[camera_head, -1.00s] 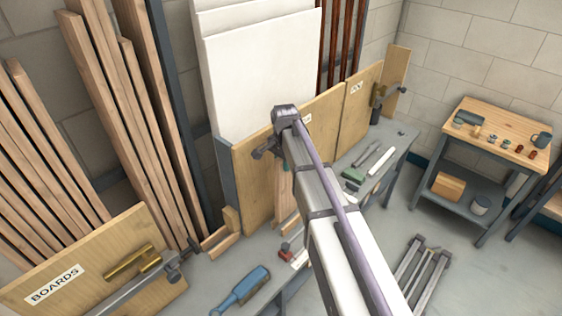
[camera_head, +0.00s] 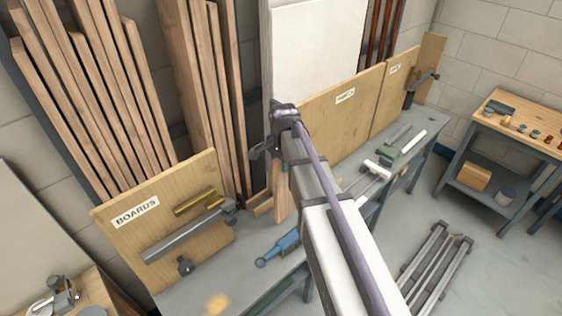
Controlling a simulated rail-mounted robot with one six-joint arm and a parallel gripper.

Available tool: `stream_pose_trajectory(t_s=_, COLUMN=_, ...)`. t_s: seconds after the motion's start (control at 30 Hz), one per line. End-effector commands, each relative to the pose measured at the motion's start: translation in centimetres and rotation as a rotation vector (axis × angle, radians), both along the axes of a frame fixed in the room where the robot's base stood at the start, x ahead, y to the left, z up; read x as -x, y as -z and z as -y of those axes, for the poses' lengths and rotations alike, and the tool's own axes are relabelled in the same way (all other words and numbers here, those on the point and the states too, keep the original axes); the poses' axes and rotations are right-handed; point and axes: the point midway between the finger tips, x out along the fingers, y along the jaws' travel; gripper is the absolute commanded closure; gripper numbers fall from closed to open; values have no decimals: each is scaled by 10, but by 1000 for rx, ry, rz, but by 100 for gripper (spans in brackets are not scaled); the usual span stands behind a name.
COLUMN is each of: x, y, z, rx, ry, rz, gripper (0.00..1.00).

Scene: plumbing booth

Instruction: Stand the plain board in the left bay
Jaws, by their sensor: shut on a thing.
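My gripper (camera_head: 266,150) shows only in part at the far end of my arm, and its fingertips are mostly hidden behind my arm. A pale plain board (camera_head: 281,192) hangs below my wrist, held by the gripper. Most of its length is hidden by my arm. The left bay has a wooden front panel (camera_head: 165,218) labelled BOARDS. Several long boards (camera_head: 85,95) lean against the wall behind it, with another group (camera_head: 195,90) to their right. The held board is to the right of this panel, in front of the panel bay.
White sheets (camera_head: 315,50) stand behind a labelled wooden front (camera_head: 335,110), with reddish pipes (camera_head: 383,30) beyond. A side table (camera_head: 510,125) stands at right, and rails (camera_head: 438,262) lie on the floor.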

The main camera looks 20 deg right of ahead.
Motion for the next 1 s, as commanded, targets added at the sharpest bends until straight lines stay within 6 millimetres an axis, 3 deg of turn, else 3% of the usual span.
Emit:
stream_pose_trajectory(t_s=0.37, x=-4, y=0, z=-2, rx=0, ry=14, rz=0, gripper=100)
stream_pose_trajectory(t_s=1.0, x=-60, y=2, z=-28, rx=0, ry=13, rz=0, gripper=100)
